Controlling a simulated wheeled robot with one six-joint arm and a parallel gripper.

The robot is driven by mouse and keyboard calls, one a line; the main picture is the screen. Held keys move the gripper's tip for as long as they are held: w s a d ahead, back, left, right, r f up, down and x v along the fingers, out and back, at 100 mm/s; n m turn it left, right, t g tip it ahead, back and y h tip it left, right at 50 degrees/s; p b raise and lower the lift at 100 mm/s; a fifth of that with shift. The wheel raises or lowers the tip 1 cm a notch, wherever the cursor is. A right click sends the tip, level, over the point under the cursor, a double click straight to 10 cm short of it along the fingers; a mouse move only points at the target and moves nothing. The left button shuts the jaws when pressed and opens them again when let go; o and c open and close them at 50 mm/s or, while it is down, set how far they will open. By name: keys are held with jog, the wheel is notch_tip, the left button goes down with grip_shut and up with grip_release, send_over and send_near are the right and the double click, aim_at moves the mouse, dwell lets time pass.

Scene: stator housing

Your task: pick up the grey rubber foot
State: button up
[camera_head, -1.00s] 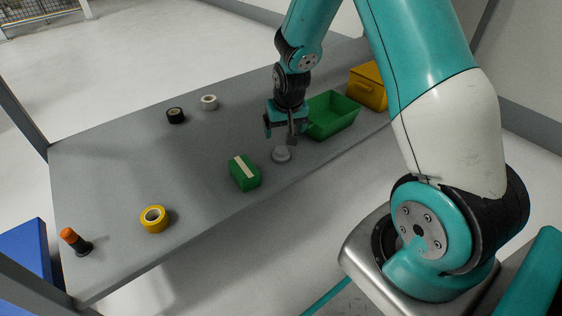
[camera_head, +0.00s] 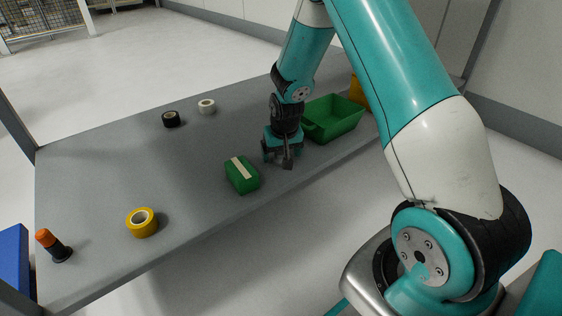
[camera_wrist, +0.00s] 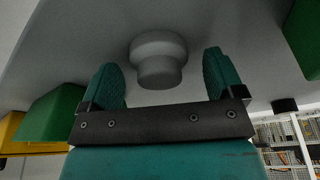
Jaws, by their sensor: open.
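The grey rubber foot (camera_wrist: 158,58) is a round, stepped piece in the wrist view, with a wide part and a narrower end. It stands on the grey table (camera_head: 190,165). My gripper (camera_head: 278,161) is open and low over the table in the head view, where it hides the foot. In the wrist view the two teal fingers of my gripper (camera_wrist: 162,68) are on either side of the foot, with a gap showing at each side. Nothing is held.
A green block with a pale strip (camera_head: 241,175) lies left of my gripper. A green bin (camera_head: 335,118) and a yellow box (camera_head: 357,90) stand to the right. Yellow tape (camera_head: 141,223), black tape (camera_head: 171,119), white tape (camera_head: 206,106) and an orange-topped item (camera_head: 50,243) lie further left.

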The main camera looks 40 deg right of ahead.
jog(key=shift+r, duration=0.1)
jog(key=c, duration=1)
